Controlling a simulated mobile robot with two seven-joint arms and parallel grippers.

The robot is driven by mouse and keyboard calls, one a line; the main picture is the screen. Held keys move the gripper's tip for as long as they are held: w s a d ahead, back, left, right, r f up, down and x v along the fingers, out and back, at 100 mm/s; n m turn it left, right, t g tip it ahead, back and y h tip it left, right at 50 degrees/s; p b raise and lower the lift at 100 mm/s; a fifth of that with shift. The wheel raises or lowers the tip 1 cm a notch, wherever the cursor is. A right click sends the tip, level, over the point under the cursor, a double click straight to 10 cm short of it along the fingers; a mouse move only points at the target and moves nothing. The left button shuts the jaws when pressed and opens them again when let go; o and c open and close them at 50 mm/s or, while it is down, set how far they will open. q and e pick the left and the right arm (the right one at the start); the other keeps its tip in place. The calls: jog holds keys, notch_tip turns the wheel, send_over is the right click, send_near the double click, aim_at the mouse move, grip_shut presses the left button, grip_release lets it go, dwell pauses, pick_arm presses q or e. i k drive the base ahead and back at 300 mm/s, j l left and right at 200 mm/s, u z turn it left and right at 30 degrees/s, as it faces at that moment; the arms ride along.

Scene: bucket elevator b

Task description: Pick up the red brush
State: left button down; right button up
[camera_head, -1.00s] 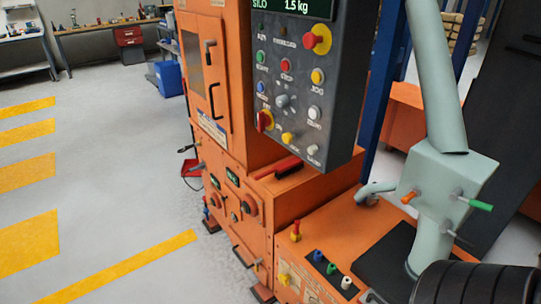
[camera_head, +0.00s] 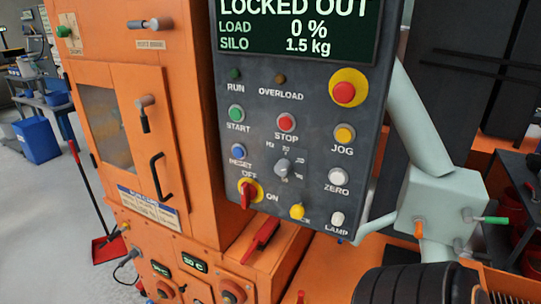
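A red brush (camera_head: 262,236) lies on an orange ledge of the machine, just below the lower left edge of the grey control panel. Its red handle shows clearly; its bristles are hard to make out at this size. Neither of my grippers is in view, so nothing can be seen touching the brush.
The control panel (camera_head: 322,130) reads LOCKED OUT and overhangs near the brush. The orange cabinet (camera_head: 198,150) stands to the left. A red long-handled dustpan (camera_head: 108,247) is on the floor. A pale green box (camera_head: 438,212) and black ribbed cylinder (camera_head: 420,286) are at right.

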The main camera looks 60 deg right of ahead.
aim_at(266, 232)
jog(key=i+j+z, duration=0.2)
jog(key=i+z, duration=0.3)
jog(key=i+j+z, duration=0.2)
jog(key=z, duration=0.3)
jog(key=i+j+z, duration=0.25)
jog(key=j+z, duration=0.25)
jog(key=i+j+z, duration=0.15)
jog(key=j+z, duration=0.85)
jog(key=j, duration=0.15)
jog(key=i, duration=0.05)
